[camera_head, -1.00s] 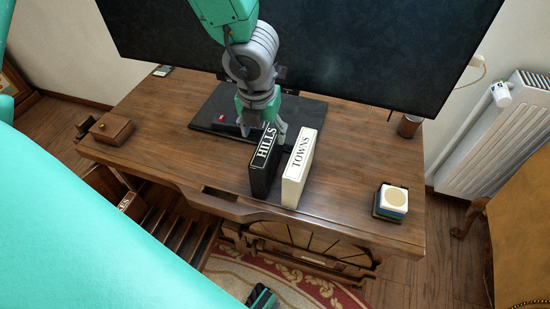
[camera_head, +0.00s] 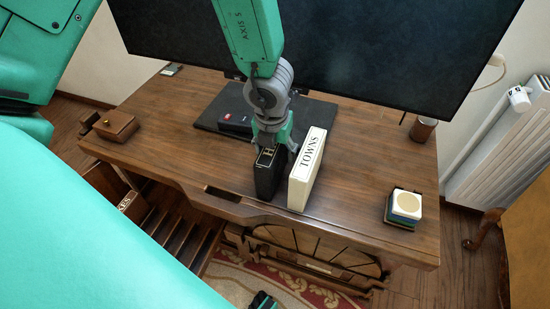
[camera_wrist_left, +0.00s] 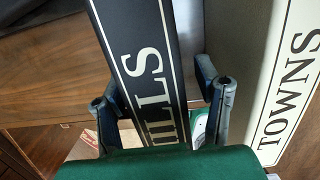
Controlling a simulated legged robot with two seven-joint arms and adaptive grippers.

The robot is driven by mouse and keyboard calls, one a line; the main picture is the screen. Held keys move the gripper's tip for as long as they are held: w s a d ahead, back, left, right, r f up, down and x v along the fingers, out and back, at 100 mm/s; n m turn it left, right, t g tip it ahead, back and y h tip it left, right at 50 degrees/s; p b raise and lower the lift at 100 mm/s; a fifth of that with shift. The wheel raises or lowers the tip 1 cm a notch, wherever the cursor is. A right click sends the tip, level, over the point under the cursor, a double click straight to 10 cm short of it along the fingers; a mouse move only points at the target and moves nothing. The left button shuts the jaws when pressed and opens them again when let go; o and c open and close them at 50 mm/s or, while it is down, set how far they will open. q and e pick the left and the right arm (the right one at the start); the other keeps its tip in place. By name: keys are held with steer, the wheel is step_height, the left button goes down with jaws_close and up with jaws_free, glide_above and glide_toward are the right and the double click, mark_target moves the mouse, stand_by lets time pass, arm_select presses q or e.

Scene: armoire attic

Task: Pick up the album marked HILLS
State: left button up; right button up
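The black album marked HILLS (camera_head: 268,180) stands upright on the desk, its spine lettering mostly covered by my gripper in the head view. In the left wrist view the HILLS album (camera_wrist_left: 150,70) lies between my fingers. My left gripper (camera_head: 272,146) is at the album's upper part. Its fingers (camera_wrist_left: 165,100) are open, one on each side; the left finger is close to the album or touching it, and a gap shows at the right finger. The white album marked TOWNS (camera_head: 307,168) stands just to the right, also in the wrist view (camera_wrist_left: 290,85).
The wooden desk (camera_head: 365,180) has free room around the albums. A large dark screen (camera_head: 370,50) stands behind. A small brown box (camera_head: 116,126) is at the left, a stacked block (camera_head: 405,206) at the right, and a dark red-marked item (camera_head: 235,122) lies behind the albums.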

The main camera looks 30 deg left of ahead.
arm_select(q)
jaws_close()
steer(key=shift+r, duration=0.1)
